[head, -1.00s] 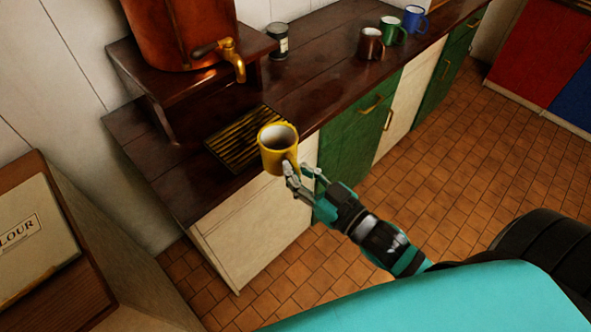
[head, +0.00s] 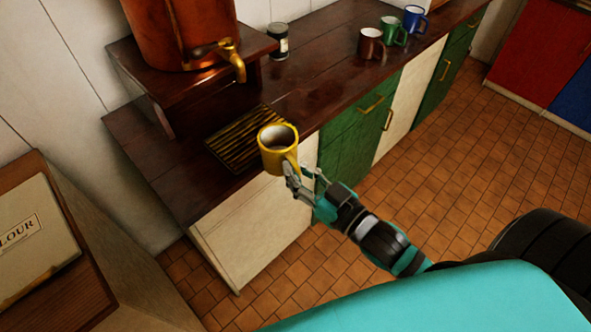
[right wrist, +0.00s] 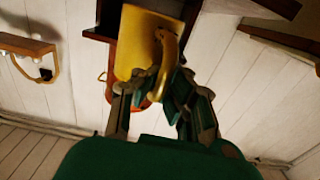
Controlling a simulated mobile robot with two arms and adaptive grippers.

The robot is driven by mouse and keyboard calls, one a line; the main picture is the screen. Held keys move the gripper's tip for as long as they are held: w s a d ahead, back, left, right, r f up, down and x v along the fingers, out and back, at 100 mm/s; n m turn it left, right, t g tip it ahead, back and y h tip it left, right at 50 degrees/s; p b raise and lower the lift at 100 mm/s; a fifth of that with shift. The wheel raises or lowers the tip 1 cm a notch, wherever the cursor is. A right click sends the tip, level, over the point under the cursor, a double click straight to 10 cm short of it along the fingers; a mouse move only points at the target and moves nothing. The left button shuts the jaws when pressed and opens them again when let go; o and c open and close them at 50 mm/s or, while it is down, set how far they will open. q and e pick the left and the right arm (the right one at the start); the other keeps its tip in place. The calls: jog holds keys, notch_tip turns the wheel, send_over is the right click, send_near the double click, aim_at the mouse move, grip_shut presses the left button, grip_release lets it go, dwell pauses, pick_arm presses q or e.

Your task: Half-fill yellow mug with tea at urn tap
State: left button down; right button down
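The yellow mug (head: 275,152) is upright, held by its handle in my right gripper (head: 300,180), in front of the counter edge. In the right wrist view, the mug (right wrist: 138,45) shows with the fingers of my right gripper (right wrist: 158,88) at its handle. The inside of the mug looks dark at the bottom; I cannot tell what it holds. The copper urn (head: 180,30) stands on a raised wooden shelf, with its brass tap (head: 236,62) above and behind the mug. No stream shows at the tap. My left gripper is not in view.
A slatted drip tray (head: 238,138) lies on the dark counter (head: 310,70) below the tap. A dark tin (head: 278,42) stands right of the urn. Brown (head: 371,43), green (head: 393,30) and blue (head: 413,19) mugs stand farther right. A flour box (head: 35,240) is at left.

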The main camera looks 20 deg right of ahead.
jog(key=shift+r, duration=0.1)
dwell(0.3)
jog(key=shift+s+r+m+h, duration=0.15)
jog(key=shift+s+m+h, duration=0.35)
jog(key=shift+m+h, duration=0.1)
jog(key=shift+s+d+r+m+t+h, duration=0.15)
jog(key=shift+s+m+t+h, duration=0.1)
jog(key=shift+s+m+h, duration=0.25)
jog(key=shift+s+d+r+m+t+h, duration=0.15)
jog(key=shift+s+m+t+h, duration=0.1)
jog(key=shift+h, duration=0.35)
jog(key=shift+s+d+r+m+h, duration=0.1)
jog(key=shift+s+d+m+h, duration=0.3)
jog(key=shift+h, duration=0.3)
jog(key=shift+s+d+r+m+h, duration=0.1)
jog(key=shift+s+d+m+h, duration=0.15)
jog(key=shift+s+h, duration=0.35)
